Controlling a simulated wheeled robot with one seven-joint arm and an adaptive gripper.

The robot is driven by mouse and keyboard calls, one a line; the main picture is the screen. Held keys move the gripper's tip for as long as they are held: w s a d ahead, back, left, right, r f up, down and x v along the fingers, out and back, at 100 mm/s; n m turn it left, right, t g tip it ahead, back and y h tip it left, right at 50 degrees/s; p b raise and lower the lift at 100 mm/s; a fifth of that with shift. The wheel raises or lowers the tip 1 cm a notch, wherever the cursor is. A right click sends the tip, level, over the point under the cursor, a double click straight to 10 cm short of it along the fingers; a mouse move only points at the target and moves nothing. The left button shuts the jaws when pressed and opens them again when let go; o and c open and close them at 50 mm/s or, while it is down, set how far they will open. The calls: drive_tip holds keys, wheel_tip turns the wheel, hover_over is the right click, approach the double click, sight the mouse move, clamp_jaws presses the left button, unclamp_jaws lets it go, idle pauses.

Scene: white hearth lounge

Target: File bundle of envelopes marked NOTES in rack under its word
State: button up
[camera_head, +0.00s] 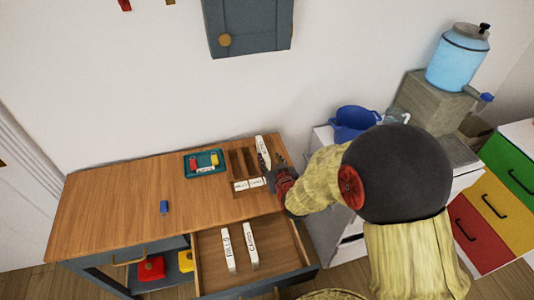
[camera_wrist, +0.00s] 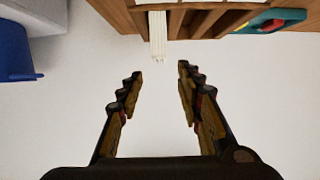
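The wooden rack (camera_head: 236,163) stands at the back right of the desk, with white word labels along its front; they are too small to read surely, and my gripper hides part of that edge. A white envelope bundle (camera_head: 263,150) stands in the rack's rightmost slot and rises above it; its word cannot be read. In the wrist view the bundle (camera_wrist: 157,38) pokes out from between the rack's dividers (camera_wrist: 205,22). My gripper (camera_head: 273,166) is beside the bundle. The wrist view shows my gripper (camera_wrist: 160,85) open, with nothing between its fingers and the bundle beyond the tips.
Two white bundles (camera_head: 228,250) (camera_head: 251,246) lie in the open drawer (camera_head: 285,243). A teal tray (camera_head: 204,170) with red and yellow things sits left of the rack. A small blue object (camera_head: 164,207) lies on the clear left desk. A blue tub (camera_head: 355,121) stands right.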

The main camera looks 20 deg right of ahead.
drive_tip(key=s+r+g, duration=0.4)
drive_tip(key=s+r, duration=0.5)
drive_tip(key=r, duration=0.4)
drive_tip(key=s+r+g, duration=0.2)
drive_tip(key=s+r, duration=0.1)
drive_tip(key=s, duration=0.8)
drive_tip(key=s+r+g, duration=0.2)
drive_tip(key=s+r, duration=0.2)
drive_tip(key=s, duration=0.6)
drive_tip(key=shift+s, duration=0.4)
